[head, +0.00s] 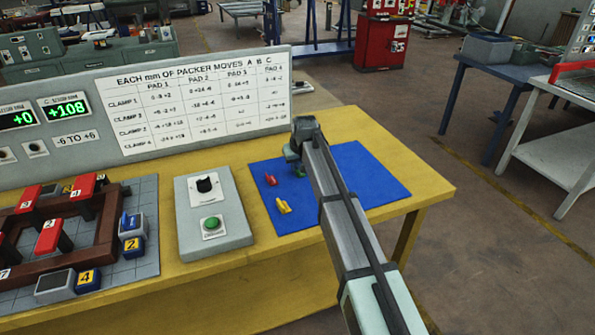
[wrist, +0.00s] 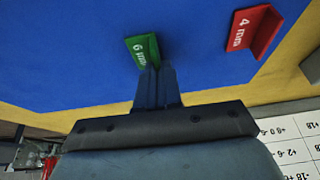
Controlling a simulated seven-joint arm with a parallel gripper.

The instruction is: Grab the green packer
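The green packer (wrist: 143,47), marked 6 mm, shows in the wrist view right at my fingertips, over the blue mat (wrist: 60,60). My gripper (wrist: 157,70) has its two fingers close together, with only a thin line between them, and they meet the near edge of the packer. It looks shut on that edge; the fingers hide part of it. In the head view my gripper (head: 297,165) points down over the mat, and the packer is hard to make out from the gripper there. I cannot tell whether the packer touches the mat.
A red packer (wrist: 252,30), marked 4 mm, lies on the mat and also shows in the head view (head: 271,180). A yellow packer (head: 283,206) lies nearby. A grey box with a green button (head: 211,223) stands left of the mat, with a clamp frame (head: 100,245) further left.

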